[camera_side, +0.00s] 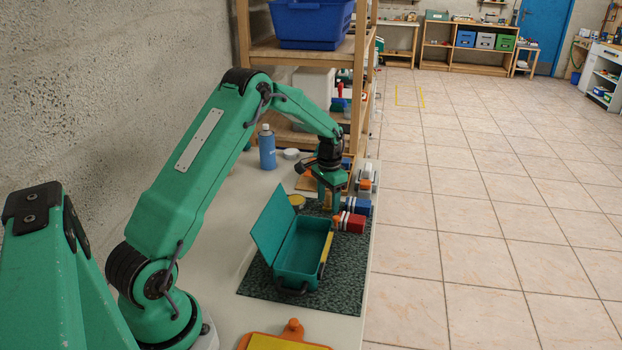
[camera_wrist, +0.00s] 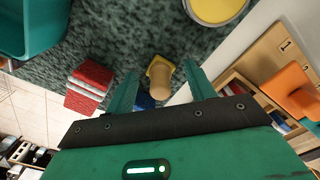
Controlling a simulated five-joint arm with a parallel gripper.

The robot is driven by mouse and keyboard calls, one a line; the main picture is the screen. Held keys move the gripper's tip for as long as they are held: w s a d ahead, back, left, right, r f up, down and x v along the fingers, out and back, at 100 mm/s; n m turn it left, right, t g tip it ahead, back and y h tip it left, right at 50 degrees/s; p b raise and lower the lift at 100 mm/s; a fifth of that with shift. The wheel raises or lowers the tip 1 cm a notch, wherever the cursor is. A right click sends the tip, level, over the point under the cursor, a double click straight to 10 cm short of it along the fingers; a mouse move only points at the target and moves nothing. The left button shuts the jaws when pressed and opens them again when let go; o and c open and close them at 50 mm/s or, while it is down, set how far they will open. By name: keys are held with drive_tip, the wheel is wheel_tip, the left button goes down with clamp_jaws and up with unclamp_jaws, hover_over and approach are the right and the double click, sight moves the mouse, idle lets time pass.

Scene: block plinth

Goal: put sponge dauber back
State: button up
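The sponge dauber has a tan round handle and a yellow sponge foot. In the wrist view the dauber (camera_wrist: 160,80) stands on the dark speckled mat, between the two fingers of my gripper (camera_wrist: 163,85). A gap shows on each side of its handle, so the gripper is open and not touching it there. In the side view my gripper (camera_side: 330,198) points down at the far end of the mat (camera_side: 262,278). The dauber is mostly hidden there behind the fingers. A round yellow pad in a pale tin (camera_wrist: 217,8) lies beside the dauber.
A teal box (camera_side: 302,250) with its lid raised stands on the mat, nearer than the gripper. Red (camera_side: 349,222) and blue (camera_side: 357,205) blocks sit at the right edge. A wooden board marked 1 (camera_wrist: 275,52) and an orange part (camera_wrist: 290,90) are close by. A blue bottle (camera_side: 267,148) stands behind.

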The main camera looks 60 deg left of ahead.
sight(328, 193)
drive_tip(key=shift+r, duration=0.2)
wheel_tip(328, 193, up, 12)
idle(0.9)
idle(0.5)
drive_tip(key=s+d+r+t, duration=0.3)
drive_tip(key=s+d+r, duration=0.8)
drive_tip(key=d+r, duration=0.2)
drive_tip(key=s+d+f+t, duration=0.1)
drive_tip(key=s+d, duration=0.3)
drive_tip(key=s, duration=0.4)
drive_tip(key=s+d+f+t, duration=0.1)
drive_tip(key=s+d, duration=0.3)
drive_tip(key=s, duration=0.5)
drive_tip(key=shift+s+d+t, duration=0.2)
drive_tip(key=shift+d+t, duration=0.1)
drive_tip(key=shift+d, duration=0.1)
